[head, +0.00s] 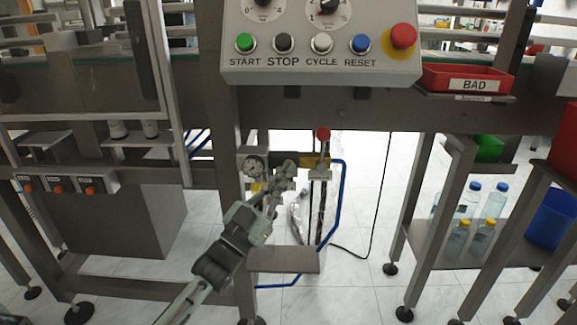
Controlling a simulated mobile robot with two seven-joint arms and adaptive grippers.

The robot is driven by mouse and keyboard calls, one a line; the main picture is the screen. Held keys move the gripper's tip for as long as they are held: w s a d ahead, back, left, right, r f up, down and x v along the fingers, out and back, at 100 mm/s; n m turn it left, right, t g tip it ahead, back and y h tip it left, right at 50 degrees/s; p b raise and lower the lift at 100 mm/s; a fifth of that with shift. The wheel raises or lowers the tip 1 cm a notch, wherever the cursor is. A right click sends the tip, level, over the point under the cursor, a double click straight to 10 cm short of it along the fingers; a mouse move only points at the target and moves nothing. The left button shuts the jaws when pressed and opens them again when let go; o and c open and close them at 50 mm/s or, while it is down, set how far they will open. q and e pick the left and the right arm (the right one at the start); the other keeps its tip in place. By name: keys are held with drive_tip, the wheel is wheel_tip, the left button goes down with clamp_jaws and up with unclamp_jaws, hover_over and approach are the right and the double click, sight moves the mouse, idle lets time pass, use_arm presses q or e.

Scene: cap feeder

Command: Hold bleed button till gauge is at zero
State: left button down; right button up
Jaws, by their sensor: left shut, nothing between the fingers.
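A small round gauge (254,166) is mounted on the frame under the conveyor, left of my left gripper. Its needle is too small to read. My left gripper (287,170) reaches up from below and is shut with nothing between its fingers. Its fingertips are in front of or against the brassy yellow fitting right of the gauge; I cannot tell whether they touch. I cannot make out the bleed button, which may be hidden behind the fingers. My right gripper is not in view.
A red-knobbed lever (323,134) stands just right of the gripper, with a blue hose (341,200) beside it. A small shelf plate (283,260) lies below. The control panel (320,75) overhangs above. A steel post (228,170) stands left of the gauge.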

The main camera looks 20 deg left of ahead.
use_arm(q)
drive_tip(key=shift+s, duration=0.1)
idle(0.3)
drive_tip(key=shift+s+d+p, duration=0.25)
drive_tip(key=shift+s+p, duration=0.15)
drive_tip(key=shift+s, duration=0.3)
drive_tip(key=shift+s, duration=0.1)
drive_tip(key=s+p, duration=0.1)
drive_tip(key=s, duration=0.1)
drive_tip(key=s+d+p, duration=0.1)
drive_tip(key=s, duration=0.1)
drive_tip(key=shift+s+d, duration=0.2)
drive_tip(key=shift+s, duration=0.1)
